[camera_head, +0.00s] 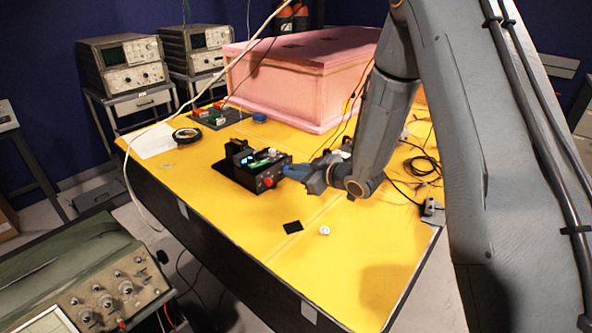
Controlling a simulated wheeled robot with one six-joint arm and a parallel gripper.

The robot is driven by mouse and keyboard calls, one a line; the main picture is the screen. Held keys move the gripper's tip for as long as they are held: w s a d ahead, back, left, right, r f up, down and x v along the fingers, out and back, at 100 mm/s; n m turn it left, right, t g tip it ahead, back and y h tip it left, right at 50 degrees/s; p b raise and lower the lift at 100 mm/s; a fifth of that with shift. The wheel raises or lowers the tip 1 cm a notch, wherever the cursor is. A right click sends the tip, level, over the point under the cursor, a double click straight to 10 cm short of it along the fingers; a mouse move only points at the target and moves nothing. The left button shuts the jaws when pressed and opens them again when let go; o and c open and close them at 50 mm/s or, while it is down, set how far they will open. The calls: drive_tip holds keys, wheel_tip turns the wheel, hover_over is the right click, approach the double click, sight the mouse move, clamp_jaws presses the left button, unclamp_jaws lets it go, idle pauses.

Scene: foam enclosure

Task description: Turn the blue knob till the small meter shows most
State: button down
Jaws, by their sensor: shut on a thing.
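A small black instrument box (240,176) stands on the yellow table, with a red knob (268,182) on its near face. A small lit blue-white display (247,158) and green parts show on top of the box. The display is too small to read. My gripper (291,171) reaches in from the right, its blue fingers level at the box's right end. It is shut at the face beside the red knob. The blue knob itself is hidden by the fingers.
A large pink foam enclosure (300,75) stands behind the box. Black cables (425,165) lie on the right. A black tape roll (186,135) and a blue round piece (259,117) lie farther back. A black square (293,227) and white piece (324,230) lie in front.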

drive_tip(key=shift+w+d+m+g+y+p, duration=0.15)
drive_tip(key=shift+m+g+y+p, duration=0.25)
drive_tip(key=shift+m, duration=0.35)
drive_tip(key=shift+w+d+m+g+y+p, duration=0.1)
drive_tip(key=shift+m+g+y+p, duration=0.25)
drive_tip(key=shift+m, duration=0.4)
drive_tip(key=c, duration=1.6)
unclamp_jaws()
drive_tip(key=shift+b+v, duration=1.05)
drive_tip(key=shift+v, duration=2.85)
